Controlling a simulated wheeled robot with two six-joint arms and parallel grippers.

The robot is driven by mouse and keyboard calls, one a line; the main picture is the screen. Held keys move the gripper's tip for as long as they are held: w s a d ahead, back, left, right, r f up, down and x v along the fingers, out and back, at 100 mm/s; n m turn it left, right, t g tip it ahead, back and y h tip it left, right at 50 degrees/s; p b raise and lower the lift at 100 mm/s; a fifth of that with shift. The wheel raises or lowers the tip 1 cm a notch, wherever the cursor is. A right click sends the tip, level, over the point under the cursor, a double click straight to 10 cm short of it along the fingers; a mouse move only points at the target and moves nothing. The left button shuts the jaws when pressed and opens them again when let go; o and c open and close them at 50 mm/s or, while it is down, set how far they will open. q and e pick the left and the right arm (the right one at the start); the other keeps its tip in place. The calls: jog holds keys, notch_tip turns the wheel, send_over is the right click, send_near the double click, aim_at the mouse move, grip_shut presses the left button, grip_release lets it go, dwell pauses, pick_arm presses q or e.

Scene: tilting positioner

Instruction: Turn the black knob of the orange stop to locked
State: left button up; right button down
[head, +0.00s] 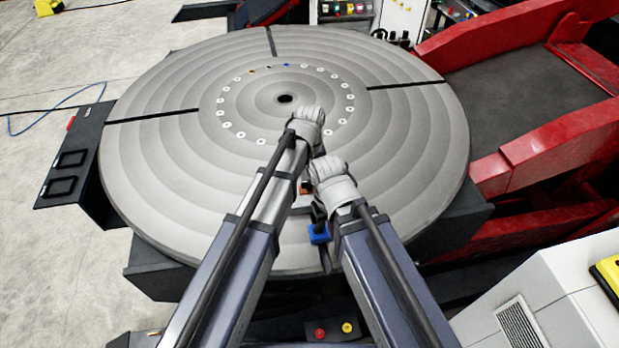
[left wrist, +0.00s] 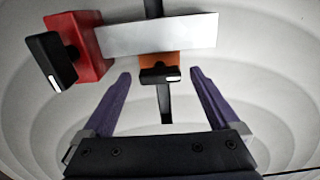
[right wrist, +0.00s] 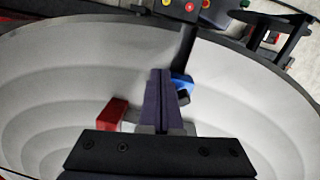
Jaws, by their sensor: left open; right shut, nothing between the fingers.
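The orange stop (left wrist: 176,58) sits in the turntable's dark slot, partly under a pale metal plate (left wrist: 157,35); a small part of the stop (head: 306,187) shows between my arms in the head view. Its black knob (left wrist: 159,76) lies crosswise, with a white mark at its right end in the left wrist view. My left gripper (left wrist: 161,76) is open, one finger on each side of the knob and apart from it in the picture. My right gripper (right wrist: 160,74) is shut and empty, near the blue stop (right wrist: 181,82). Both fingertips are hidden in the head view.
A red block (left wrist: 88,48) with a black knob (left wrist: 52,62) stands close to the orange stop. The blue stop (head: 319,233) is nearer the turntable's front edge. The rest of the grey turntable (head: 170,160) is mostly clear. Red and yellow buttons (head: 333,330) lie beyond its front edge.

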aim_at(309, 181)
pick_arm(q)
jog(key=shift+r, duration=0.2)
pick_arm(e)
jog(key=shift+r, duration=0.15)
pick_arm(q)
notch_tip(309, 181, up, 8)
jog(key=p, duration=0.8)
jog(key=shift+f, duration=0.25)
pick_arm(e)
notch_tip(309, 181, up, 8)
jog(key=shift+f, duration=0.25)
